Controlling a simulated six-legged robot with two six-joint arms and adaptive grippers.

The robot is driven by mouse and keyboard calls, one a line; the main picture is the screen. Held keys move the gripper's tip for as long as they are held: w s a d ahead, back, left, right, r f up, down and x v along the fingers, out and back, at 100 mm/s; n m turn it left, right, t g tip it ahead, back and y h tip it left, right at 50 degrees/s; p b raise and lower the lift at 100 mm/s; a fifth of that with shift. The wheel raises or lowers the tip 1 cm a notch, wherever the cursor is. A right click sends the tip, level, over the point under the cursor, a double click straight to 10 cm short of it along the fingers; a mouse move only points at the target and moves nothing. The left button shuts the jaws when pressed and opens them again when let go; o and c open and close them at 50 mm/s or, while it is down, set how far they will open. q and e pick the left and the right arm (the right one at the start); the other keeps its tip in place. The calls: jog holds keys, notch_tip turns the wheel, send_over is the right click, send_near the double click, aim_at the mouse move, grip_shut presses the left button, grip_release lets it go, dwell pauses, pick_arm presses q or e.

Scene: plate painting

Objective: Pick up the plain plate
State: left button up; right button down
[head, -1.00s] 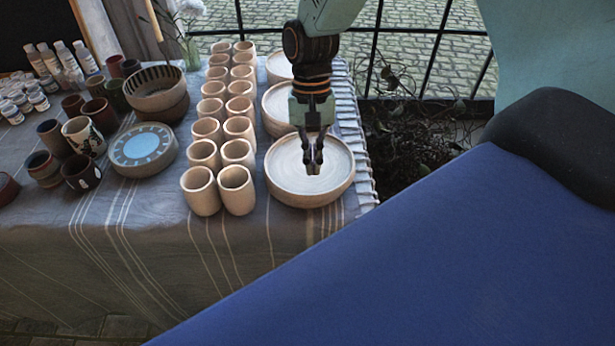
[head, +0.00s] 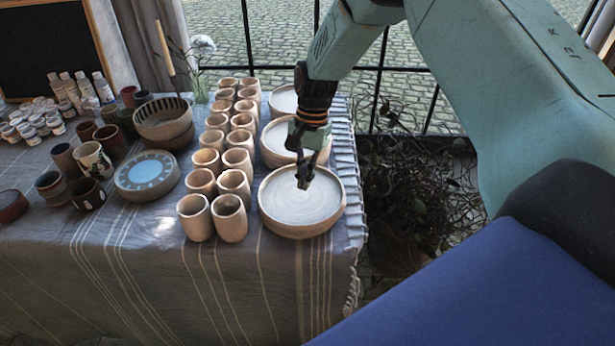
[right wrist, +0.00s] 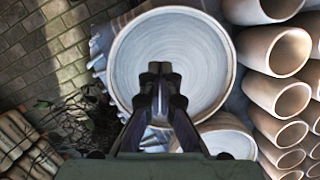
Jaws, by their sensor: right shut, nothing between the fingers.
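A plain plate (head: 285,213), pale and round with a raised rim, sits at the front of a row of plain plates near the table's right edge. It also shows in the right wrist view (right wrist: 205,50), filling the upper middle. My right gripper (head: 304,186) is shut and empty above this plate, pointing down at its inner surface. In the right wrist view the shut fingertips (right wrist: 160,70) lie over the lower half of the plate. I cannot tell whether they touch it. More plain plates (head: 268,150) stand behind, partly hidden by the gripper. My left gripper is out of view.
Several plain clay cups (head: 229,218) stand in two rows just left of the plate. A blue painted plate (head: 147,176), painted cups and a striped bowl (head: 163,118) are farther left. The fringed table edge (head: 352,200) is close on the right.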

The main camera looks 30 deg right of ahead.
aim_at(301, 211)
jog(key=x, duration=0.6)
jog(key=shift+w+f, duration=0.1)
jog(key=shift+f, duration=0.35)
jog(key=a, duration=0.1)
jog(key=s+a, duration=0.2)
jog(key=shift+r, duration=0.25)
jog(key=shift+s+a, duration=0.15)
jog(key=shift+a, duration=0.1)
jog(key=shift+d, duration=0.1)
jog(key=shift+s, duration=0.1)
